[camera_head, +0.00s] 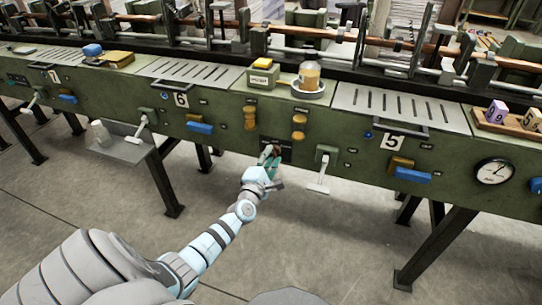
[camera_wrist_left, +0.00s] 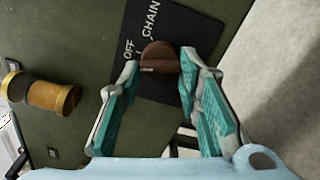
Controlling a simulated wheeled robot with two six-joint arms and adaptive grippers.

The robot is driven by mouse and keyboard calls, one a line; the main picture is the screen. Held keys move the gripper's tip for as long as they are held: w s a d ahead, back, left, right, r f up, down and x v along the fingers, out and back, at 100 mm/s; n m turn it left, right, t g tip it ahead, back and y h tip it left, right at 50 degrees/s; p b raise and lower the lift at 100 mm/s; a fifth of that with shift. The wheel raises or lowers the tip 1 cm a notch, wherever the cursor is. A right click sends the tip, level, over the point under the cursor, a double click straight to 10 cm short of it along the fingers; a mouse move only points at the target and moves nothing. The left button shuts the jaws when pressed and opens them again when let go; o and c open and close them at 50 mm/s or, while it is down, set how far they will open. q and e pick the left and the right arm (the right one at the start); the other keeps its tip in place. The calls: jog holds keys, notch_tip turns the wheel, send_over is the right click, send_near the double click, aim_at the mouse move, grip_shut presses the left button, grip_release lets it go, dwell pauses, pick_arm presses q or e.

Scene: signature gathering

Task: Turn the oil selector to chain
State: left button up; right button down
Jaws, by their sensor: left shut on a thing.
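The oil selector is a round reddish-brown knob (camera_wrist_left: 158,57) on a black plate (camera_wrist_left: 190,22) lettered OFF and CHAIN, on the green machine front. In the wrist view OFF is left of the knob and CHAIN is above it. My left gripper (camera_head: 267,160) is at the plate below the yellow knobs. In the left wrist view its green-padded fingers (camera_wrist_left: 160,64) are on either side of the knob, shut on it. The fingers hide part of the plate, and I cannot tell which mark the knob points to. My right gripper is not in view.
A yellow knob (camera_wrist_left: 42,92) sits left of the plate in the wrist view. A white lever (camera_head: 319,178) hangs right of my gripper. A blue handle (camera_head: 200,128) is to the left. The floor in front is clear.

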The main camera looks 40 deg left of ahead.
pick_arm(q)
jog(key=m+p, duration=0.1)
jog(key=m, duration=0.1)
jog(key=shift+r+m, duration=0.1)
jog(key=shift+m, duration=0.3)
jog(key=m+p, duration=0.1)
jog(key=m, duration=0.3)
jog(key=shift+r+m+p, duration=0.1)
jog(key=shift+m+p, duration=0.2)
jog(key=shift+p, duration=0.05)
jog(key=m+p, duration=0.1)
jog(key=m, duration=0.3)
jog(key=shift+p, duration=0.3)
jog(key=shift+m+p, duration=0.35)
jog(key=shift+m, duration=0.85)
jog(key=o, duration=1.1)
jog(key=shift+o, duration=0.2)
